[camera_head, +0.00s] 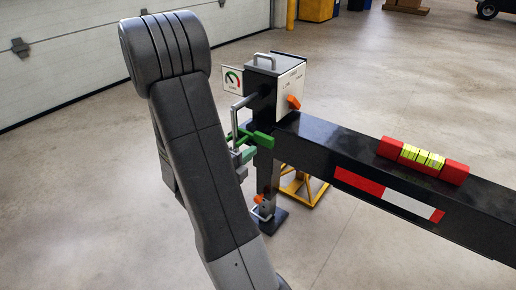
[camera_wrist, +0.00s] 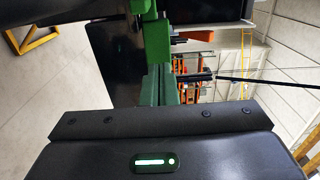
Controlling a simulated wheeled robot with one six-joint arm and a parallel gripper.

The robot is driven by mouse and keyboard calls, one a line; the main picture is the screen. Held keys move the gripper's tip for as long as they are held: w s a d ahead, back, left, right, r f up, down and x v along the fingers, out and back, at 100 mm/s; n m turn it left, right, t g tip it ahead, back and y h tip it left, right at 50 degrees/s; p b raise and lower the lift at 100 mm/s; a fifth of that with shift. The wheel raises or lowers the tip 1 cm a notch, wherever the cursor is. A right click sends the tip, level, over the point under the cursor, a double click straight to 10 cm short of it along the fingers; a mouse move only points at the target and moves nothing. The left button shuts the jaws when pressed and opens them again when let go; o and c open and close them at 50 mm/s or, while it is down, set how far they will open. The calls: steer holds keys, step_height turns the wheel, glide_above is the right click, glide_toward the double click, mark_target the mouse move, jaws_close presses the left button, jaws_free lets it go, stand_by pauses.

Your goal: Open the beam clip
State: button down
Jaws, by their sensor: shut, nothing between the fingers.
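I cannot tell for sure which part is the beam clip. In the wrist view, a bright green piece (camera_wrist: 156,42) is just ahead of my gripper (camera_wrist: 161,70). My gripper is shut with nothing in it, its greenish fingers side by side; I cannot tell whether they touch the green piece. In the head view my arm hides most of the gripper.
The dark beam (camera_head: 325,140) runs right from the post, with a red and yellow level (camera_head: 423,160) on top. A bent grey rod (camera_head: 236,118) stands beside the post. A yellow stand (camera_head: 300,188) is behind it. The floor at left is clear.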

mark_target(264, 142)
steer(key=shift+b+x, duration=0.35)
steer(key=shift+x, duration=1.85)
steer(key=shift+b+x, duration=0.7)
steer(key=shift+x, duration=1.3)
steer(key=shift+s, duration=0.1)
